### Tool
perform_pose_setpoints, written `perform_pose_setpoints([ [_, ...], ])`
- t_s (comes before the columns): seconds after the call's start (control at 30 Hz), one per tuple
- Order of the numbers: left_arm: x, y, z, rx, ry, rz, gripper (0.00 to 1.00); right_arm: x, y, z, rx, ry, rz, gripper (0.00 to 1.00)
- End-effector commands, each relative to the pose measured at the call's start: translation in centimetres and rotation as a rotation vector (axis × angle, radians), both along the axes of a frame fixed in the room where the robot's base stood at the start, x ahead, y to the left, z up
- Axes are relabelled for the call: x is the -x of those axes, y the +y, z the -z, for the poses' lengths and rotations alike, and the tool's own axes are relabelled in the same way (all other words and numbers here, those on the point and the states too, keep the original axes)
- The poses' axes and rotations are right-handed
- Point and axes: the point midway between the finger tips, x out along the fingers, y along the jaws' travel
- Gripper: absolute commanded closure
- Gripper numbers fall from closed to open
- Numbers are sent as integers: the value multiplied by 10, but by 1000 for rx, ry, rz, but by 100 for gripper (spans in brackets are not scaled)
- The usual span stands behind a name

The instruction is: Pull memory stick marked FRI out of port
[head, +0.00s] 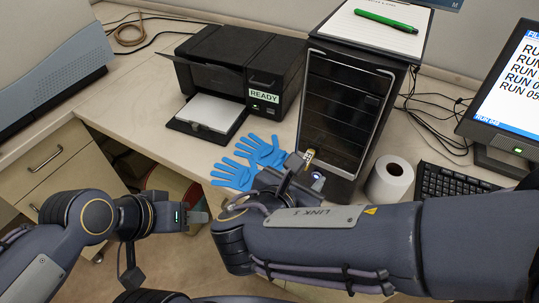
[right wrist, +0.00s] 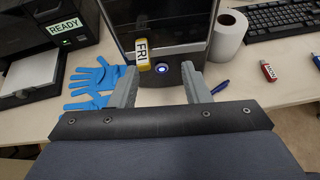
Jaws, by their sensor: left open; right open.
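The memory stick marked FRI (right wrist: 142,55) is yellow with a white label. It sticks out of the front of the black computer tower (head: 343,105), just above the blue-lit button. In the head view the stick (head: 309,156) shows small beside my right gripper (head: 300,172). In the right wrist view my right gripper (right wrist: 160,68) is open, its fingertips just short of the tower front. The stick is nearer the left finger, and I cannot tell whether they touch. My left gripper (head: 198,217) is open and empty, low at the left by the desk's front edge.
Blue gloves (head: 240,170) lie left of the tower, beside a printer (head: 240,75) marked READY. A paper roll (head: 390,179) and keyboard (head: 455,190) stand right. The right wrist view shows a red stick (right wrist: 268,71) and a blue pen (right wrist: 220,87) on the desk.

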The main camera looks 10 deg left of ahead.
Motion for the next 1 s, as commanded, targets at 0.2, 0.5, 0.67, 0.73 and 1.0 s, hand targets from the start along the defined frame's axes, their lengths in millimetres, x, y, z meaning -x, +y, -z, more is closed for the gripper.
perform_pose_setpoints([
  [0.2, 10, -9, 0, 29, 22, 29, 56, -2, 17, -2, 66, -37, -68, 57],
  [0.5, 10, -8, -5, 28, 22, 27, 56, -40, 3, 15, 66, -34, -64, 57],
  [0.67, 10, -8, -7, 28, 22, 27, 56, -57, -2, 22, 62, -35, -65, 57],
  [0.73, 9, -8, -7, 27, 22, 26, 56, -62, -4, 25, 63, -36, -65, 57],
  [1.0, 9, -8, -7, 27, 22, 26, 56, -66, -5, 27, 61, -35, -67, 57],
])
